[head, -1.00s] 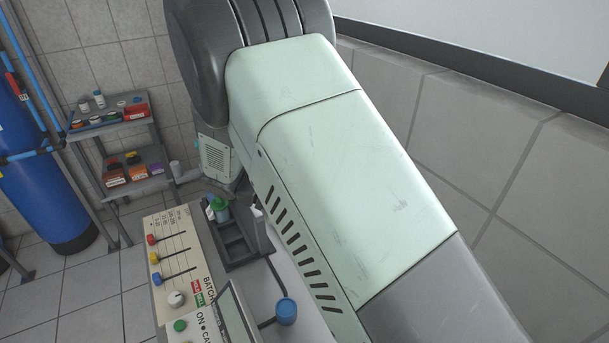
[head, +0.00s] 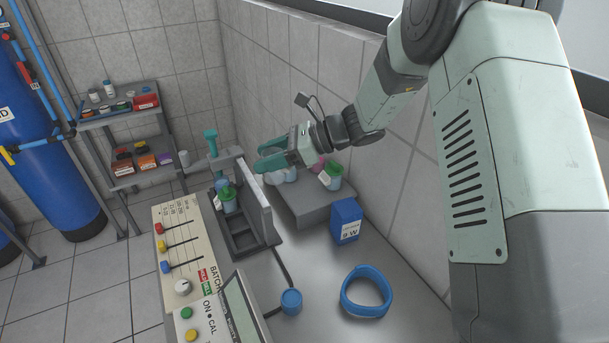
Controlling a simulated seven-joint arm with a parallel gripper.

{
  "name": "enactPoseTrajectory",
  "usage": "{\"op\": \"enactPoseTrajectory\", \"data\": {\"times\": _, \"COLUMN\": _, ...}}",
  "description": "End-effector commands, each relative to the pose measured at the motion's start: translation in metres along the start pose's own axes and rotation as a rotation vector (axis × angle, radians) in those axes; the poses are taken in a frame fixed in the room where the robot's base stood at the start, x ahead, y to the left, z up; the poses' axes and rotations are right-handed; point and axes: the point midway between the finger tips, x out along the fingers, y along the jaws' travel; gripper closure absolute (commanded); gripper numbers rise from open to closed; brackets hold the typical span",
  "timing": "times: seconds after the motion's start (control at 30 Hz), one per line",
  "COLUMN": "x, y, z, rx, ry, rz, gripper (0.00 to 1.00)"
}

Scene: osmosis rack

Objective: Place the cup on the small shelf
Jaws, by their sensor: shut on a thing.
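My gripper (head: 264,158), with teal fingers, points left above the small grey shelf (head: 316,211) against the wall. It is shut on what seems to be a pale cup (head: 274,178), just below the fingers. The fingers hide part of it, and I cannot tell whether it touches the shelf. A green-lidded cup (head: 332,178) with a white label stands on the shelf, to the right of the gripper. Beside it is a small pink item (head: 319,163), partly hidden. Another green-lidded cup (head: 228,201) stands in the dark rack (head: 243,240) to the left.
A blue box (head: 346,221) stands in front of the shelf. A blue ring (head: 366,291) and a blue round piece (head: 291,301) with a cable lie on the bench. The rack's upright plate (head: 256,206) and the control panel (head: 180,248) are to the left.

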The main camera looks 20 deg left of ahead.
Motion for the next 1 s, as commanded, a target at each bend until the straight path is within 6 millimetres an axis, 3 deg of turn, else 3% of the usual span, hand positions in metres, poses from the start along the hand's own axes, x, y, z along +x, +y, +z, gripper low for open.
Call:
{"op": "enactPoseTrajectory", "data": {"times": 0.2, "x": -0.034, "y": -0.061, "z": 0.021, "rx": 0.15, "ry": 0.0, "rz": -0.372, "gripper": 0.9}}
{"op": "enactPoseTrajectory", "data": {"times": 0.53, "x": -0.076, "y": -0.11, "z": 0.031, "rx": 0.269, "ry": 0.001, "rz": -0.659, "gripper": 0.91}}
{"op": "enactPoseTrajectory", "data": {"times": 1.0, "x": -0.037, "y": -0.108, "z": -0.059, "rx": 0.269, "ry": 0.004, "rz": -0.65, "gripper": 0.91}}
